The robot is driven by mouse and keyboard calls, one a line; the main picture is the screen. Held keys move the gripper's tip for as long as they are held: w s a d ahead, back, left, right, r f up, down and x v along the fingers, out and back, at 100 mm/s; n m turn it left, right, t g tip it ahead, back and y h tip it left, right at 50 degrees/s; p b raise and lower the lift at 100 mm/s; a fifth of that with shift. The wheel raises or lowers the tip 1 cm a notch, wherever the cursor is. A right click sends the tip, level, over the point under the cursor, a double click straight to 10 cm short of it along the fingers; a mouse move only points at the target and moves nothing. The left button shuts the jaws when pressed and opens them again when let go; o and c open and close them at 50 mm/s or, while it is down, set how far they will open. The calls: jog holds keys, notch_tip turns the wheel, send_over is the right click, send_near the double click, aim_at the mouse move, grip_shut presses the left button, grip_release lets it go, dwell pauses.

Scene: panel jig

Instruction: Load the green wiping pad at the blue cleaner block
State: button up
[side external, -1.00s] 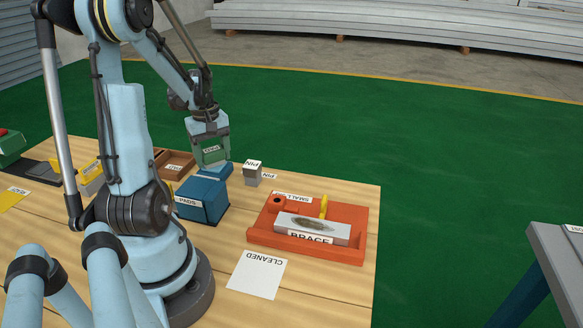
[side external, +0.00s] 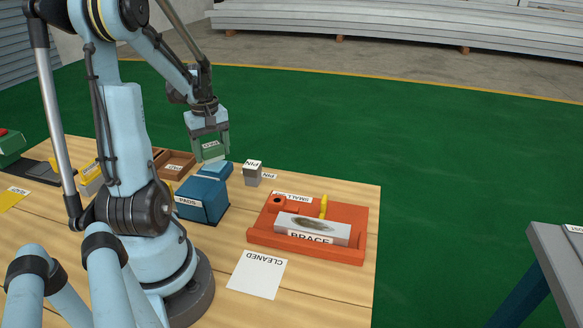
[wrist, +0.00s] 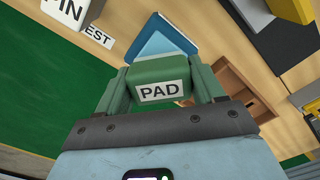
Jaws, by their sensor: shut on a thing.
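The green wiping pad (wrist: 158,84), with a white PAD label, is held between the two fingers of my gripper (wrist: 160,88). In the side external view my gripper (side external: 210,146) is shut on the pad (side external: 211,151), above the far side of the blue block (side external: 203,200). The block carries a PADS label on its side and a lighter blue top part (side external: 215,170). In the wrist view the blue block (wrist: 165,20) with its lighter top lies just beyond the pad. The pad looks raised above the block; the exact gap is hard to tell.
A grey block labelled PIN (side external: 251,177) stands right of the blue block. An orange tray (side external: 360,220) holds a grey piece labelled BRACE and a yellow item. A white CLEANED sheet (side external: 257,274) lies in front. A brown wooden tray (side external: 178,162) sits behind left.

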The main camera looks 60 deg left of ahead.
aim_at(211, 145)
jog(key=shift+r, duration=2.65)
jog(key=w+d+r+m, duration=0.3)
jog(key=w+d+m, duration=0.6)
jog(key=w+d, duration=0.25)
jog(key=w+d+r+m, duration=0.1)
jog(key=d+r+m, duration=0.1)
jog(key=d+m, duration=0.3)
jog(key=w+d+r+m, duration=0.2)
jog(key=d+m, duration=0.2)
jog(key=d, duration=1)
jog(key=shift+w+r+m, duration=0.15)
jog(key=shift+m, duration=0.25)
